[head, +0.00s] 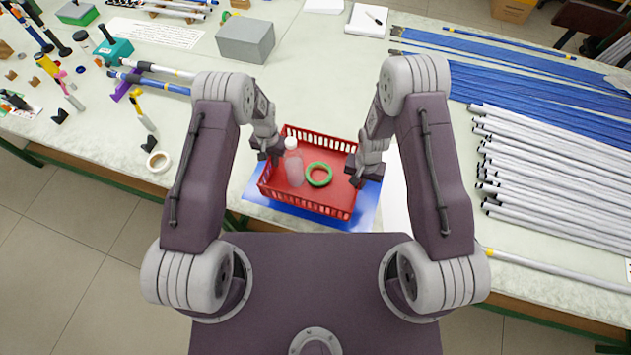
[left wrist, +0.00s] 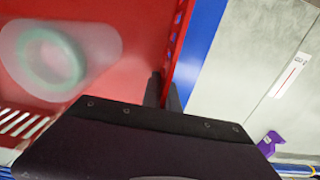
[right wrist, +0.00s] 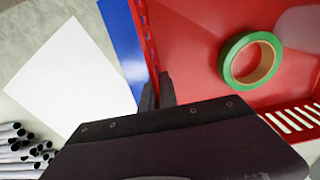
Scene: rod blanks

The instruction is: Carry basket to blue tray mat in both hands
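The red basket (head: 312,205) is over the blue tray mat (head: 258,211), whose edges show around it. I cannot tell whether it rests on the mat.
A grey box (head: 245,40) stands behind the basket. White rods (head: 550,170) and blue rods (head: 540,75) lie to the right. A white sheet (right wrist: 75,75) lies right of the mat. A tape roll (head: 159,161) and small tools are at the left.

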